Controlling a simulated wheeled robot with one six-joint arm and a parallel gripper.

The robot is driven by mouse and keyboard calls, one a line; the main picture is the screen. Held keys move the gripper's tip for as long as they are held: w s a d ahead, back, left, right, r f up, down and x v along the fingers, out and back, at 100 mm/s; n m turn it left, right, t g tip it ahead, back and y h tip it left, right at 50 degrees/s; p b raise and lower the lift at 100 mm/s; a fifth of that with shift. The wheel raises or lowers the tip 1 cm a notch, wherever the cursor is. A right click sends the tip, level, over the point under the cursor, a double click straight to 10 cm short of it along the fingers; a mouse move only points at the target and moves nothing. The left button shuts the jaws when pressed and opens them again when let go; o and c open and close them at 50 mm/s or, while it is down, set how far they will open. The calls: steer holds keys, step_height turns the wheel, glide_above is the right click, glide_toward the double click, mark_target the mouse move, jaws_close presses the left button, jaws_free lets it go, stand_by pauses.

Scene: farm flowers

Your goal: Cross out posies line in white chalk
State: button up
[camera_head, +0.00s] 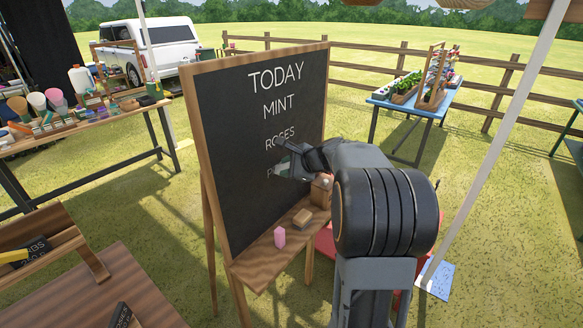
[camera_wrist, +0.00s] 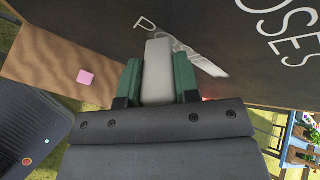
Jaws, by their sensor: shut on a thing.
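The blackboard (camera_head: 240,190) stands on a wooden easel with TODAY, MINT and ROSES in white. Below ROSES, a line starting with P (camera_head: 269,173) is mostly hidden behind my gripper (camera_head: 287,164). In the wrist view my gripper (camera_wrist: 158,85) is shut on a thick white chalk (camera_wrist: 158,70) between green finger pads. The chalk's tip points at the board (camera_wrist: 215,25) close to the P line; I cannot tell whether it touches. White strokes (camera_wrist: 200,60) show right of the P, partly hidden by the chalk; I cannot tell letters from a crossing line.
The easel's wooden ledge (camera_head: 257,262) holds a pink chalk (camera_head: 279,237), a wooden-backed block (camera_head: 302,217) and a small wooden box (camera_head: 321,190). A table with goods (camera_head: 80,130) stands left, and a blue table with plants (camera_head: 400,105) at the back right.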

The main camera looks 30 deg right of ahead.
steer(key=a, duration=0.1)
steer(key=s+a, duration=0.1)
steer(key=a, duration=0.1)
steer(key=s+a+b, duration=0.1)
steer(key=shift+a, duration=0.2)
stand_by(0.3)
steer(key=s+d+b, duration=0.1)
steer(key=s+d, duration=0.1)
steer(key=s, duration=0.3)
steer(key=shift+s+d, duration=0.25)
steer(key=shift+d, duration=0.05)
steer(key=shift+s, duration=0.1)
stand_by(0.4)
steer(key=s, duration=0.1)
steer(key=s+d, duration=0.1)
steer(key=shift+s+d+b, duration=0.1)
steer(key=shift+s+b, duration=0.2)
steer(key=shift+b, duration=0.1)
steer(key=shift+w, duration=0.15)
stand_by(0.5)
steer(key=w+a+p, duration=0.1)
steer(key=w+a, duration=0.2)
steer(key=w, duration=0.4)
steer(key=shift+a, duration=0.25)
